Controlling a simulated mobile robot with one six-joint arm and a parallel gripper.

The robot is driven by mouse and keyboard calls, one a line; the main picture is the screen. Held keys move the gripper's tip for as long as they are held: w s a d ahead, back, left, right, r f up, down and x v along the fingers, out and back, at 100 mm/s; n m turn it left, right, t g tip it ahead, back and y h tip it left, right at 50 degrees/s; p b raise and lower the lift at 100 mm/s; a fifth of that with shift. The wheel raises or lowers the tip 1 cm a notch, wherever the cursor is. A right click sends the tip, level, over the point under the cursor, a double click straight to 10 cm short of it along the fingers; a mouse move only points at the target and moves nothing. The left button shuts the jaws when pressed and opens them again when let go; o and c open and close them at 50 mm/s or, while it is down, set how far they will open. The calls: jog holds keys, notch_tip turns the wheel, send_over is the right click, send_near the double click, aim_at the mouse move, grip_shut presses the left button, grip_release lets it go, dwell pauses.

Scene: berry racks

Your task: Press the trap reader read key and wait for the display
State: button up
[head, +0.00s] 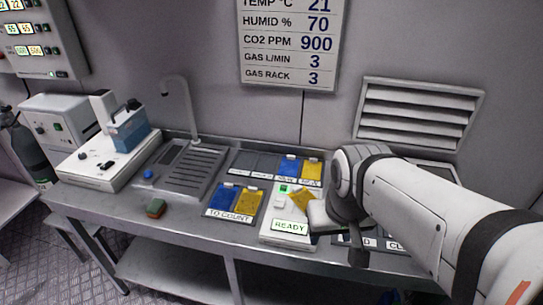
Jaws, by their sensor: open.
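The trap reader (274,229) is a white box on the bench, right of centre. Its front display (290,226) reads READY. On its top are a small green square (284,188) and a pale square (280,202); I cannot tell from their markings which is the read key. A yellow card (303,198) lies tilted at the reader's right side, partly hidden by my arm. My gripper (330,222) is beside the reader's right side, open. Its fingertips are hard to make out, and I see no contact with the green or pale square.
A TO COUNT tray (231,217) with blue and yellow cards stands left of the reader. A labelled rack (253,162) with more cards is behind. My arm covers the right bench.

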dwell(0.3)
grip_shut()
dwell(0.4)
dwell(1.1)
